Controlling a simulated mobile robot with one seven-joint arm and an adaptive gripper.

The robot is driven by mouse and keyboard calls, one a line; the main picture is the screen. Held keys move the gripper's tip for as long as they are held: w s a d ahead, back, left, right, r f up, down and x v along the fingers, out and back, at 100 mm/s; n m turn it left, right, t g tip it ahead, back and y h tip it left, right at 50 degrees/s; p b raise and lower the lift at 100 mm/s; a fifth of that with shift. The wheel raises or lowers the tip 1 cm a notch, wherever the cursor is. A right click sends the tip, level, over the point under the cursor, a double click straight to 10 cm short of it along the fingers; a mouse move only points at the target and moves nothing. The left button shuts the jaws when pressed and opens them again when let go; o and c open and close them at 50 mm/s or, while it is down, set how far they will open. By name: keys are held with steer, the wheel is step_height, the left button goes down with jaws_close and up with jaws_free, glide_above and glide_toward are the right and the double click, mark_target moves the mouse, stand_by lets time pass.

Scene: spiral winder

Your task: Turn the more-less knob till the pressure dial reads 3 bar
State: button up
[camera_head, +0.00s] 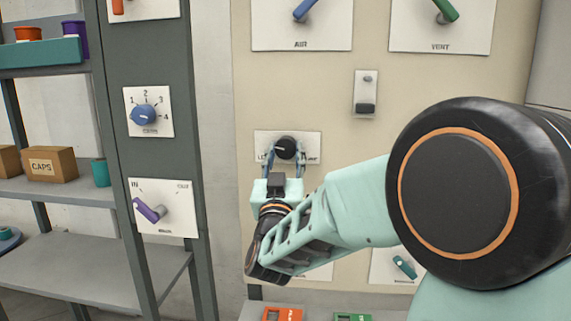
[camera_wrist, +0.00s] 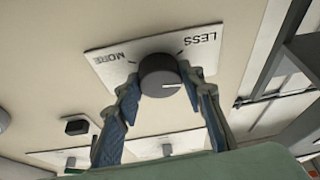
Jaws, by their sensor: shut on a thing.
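The more-less knob (camera_head: 286,147) is a round black knob on a white plate on the beige panel. In the wrist view the dark knob (camera_wrist: 158,72) sits between the words MORE and LESS, and its white pointer line lies on the LESS side. My gripper (camera_head: 284,162) reaches the knob from below, with one finger on each side. The wrist view shows the two blue-grey fingers of my gripper (camera_wrist: 160,92) shut on the knob's sides. The pressure dial is not seen in either view.
A small switch plate (camera_head: 366,94) is at the upper right of the knob. A blue CAPS knob (camera_head: 144,115) and purple lever (camera_head: 150,210) are on the grey post.

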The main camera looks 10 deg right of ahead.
steer(key=m+b, duration=0.1)
steer(key=b, duration=0.1)
steer(key=m+h+b, duration=0.1)
steer(key=shift+a+f+b, duration=0.15)
steer(key=shift+f+b, duration=0.15)
steer(key=shift+b, duration=0.1)
steer(key=m+g+h+b, duration=0.1)
steer(key=m+h+b, duration=0.1)
steer(key=m+b, duration=0.2)
steer(key=shift+b, duration=0.4)
steer(key=m+b, duration=0.1)
steer(key=m, duration=0.1)
steer(key=m+g+h+b, duration=0.1)
steer(key=shift+w+a+r+m+g, duration=0.1)
steer(key=shift+r+m+g, duration=0.05)
steer(key=shift+m+g, duration=0.2)
steer(key=shift+r+m+g+h+b, duration=0.1)
steer(key=shift+m+g+h+b, duration=0.3)
steer(key=shift+m, duration=0.55)
steer(key=shift+r+m+g+h+b, duration=0.1)
steer(key=shift+m+g+h+b, duration=0.25)
steer(key=shift+m, duration=0.55)
steer(key=o, duration=1.2)
steer(key=shift+c, duration=0.2)
steer(key=shift+r, duration=0.15)
